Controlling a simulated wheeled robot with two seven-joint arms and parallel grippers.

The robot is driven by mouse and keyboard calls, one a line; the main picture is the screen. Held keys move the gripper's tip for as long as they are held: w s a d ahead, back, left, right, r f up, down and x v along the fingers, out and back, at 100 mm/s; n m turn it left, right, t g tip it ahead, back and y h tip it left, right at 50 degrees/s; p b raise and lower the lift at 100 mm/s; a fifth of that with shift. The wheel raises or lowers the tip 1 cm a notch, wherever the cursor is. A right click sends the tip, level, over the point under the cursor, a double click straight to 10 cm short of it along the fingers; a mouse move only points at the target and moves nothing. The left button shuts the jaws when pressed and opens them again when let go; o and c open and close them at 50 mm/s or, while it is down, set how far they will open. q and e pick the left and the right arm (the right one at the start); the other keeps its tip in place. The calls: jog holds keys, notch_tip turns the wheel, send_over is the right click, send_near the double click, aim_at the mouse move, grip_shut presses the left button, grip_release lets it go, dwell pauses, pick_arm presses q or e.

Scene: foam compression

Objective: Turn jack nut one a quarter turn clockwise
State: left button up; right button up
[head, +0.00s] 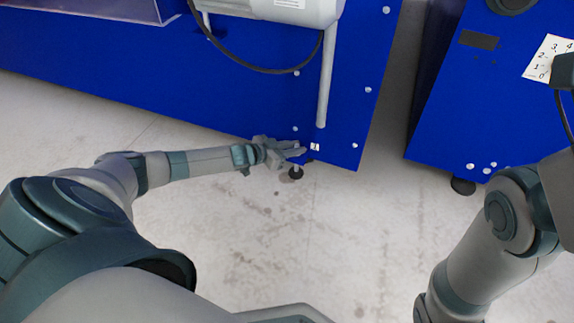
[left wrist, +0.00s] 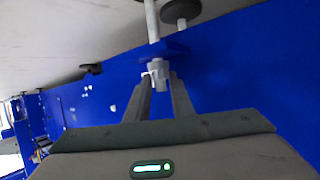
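My left gripper (head: 301,150) is at the lower corner of the blue machine (head: 225,105) in the head view, just above a black jack foot (head: 296,174). In the left wrist view, its two grey fingers (left wrist: 160,80) reach forward with a narrow gap between them. A small pale grey nut-like piece (left wrist: 158,67) sits at the fingertips. I cannot tell whether the fingers press on it. A light rod (left wrist: 152,20) and a dark round foot (left wrist: 180,11) show beyond. No marking shows which nut is number one. My right gripper is out of view.
A second blue cabinet (head: 480,110) with a numbered white label (head: 551,60) stands at the right, across a narrow gap. A grey pipe (head: 327,75) and a black cable (head: 255,66) are above the gripper. The pale floor (head: 330,230) in front is clear.

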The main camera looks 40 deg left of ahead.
pick_arm(q)
jog(key=shift+n+y+p, duration=0.3)
jog(key=shift+n+y, duration=0.4)
jog(key=shift+y, duration=0.1)
jog(key=shift+t, duration=0.3)
jog(key=shift+n+y, duration=0.5)
jog(key=shift+y, duration=0.1)
jog(key=shift+d+f+n+y+b, duration=0.1)
jog(key=shift+n+y+b, duration=0.25)
jog(key=shift+n+y, duration=0.4)
jog(key=shift+d+f+n+y+b, duration=0.1)
jog(key=shift+d+n+y+b, duration=0.05)
jog(key=shift+n+y+b, duration=0.4)
jog(key=n+y+b, duration=0.1)
jog(key=y+b, duration=0.1)
jog(key=shift+n+b, duration=0.3)
jog(key=r+p+v, duration=0.1)
jog(key=p+v, duration=0.9)
jog(key=v, duration=0.8)
jog(key=s+d+r+m+g+h+p, duration=0.2)
jog(key=s+d+p, duration=0.6)
jog(key=p, duration=1.4)
jog(key=shift+s+d+m+g, duration=0.35)
jog(key=shift+d+g, duration=0.25)
jog(key=shift+d, duration=0.65)
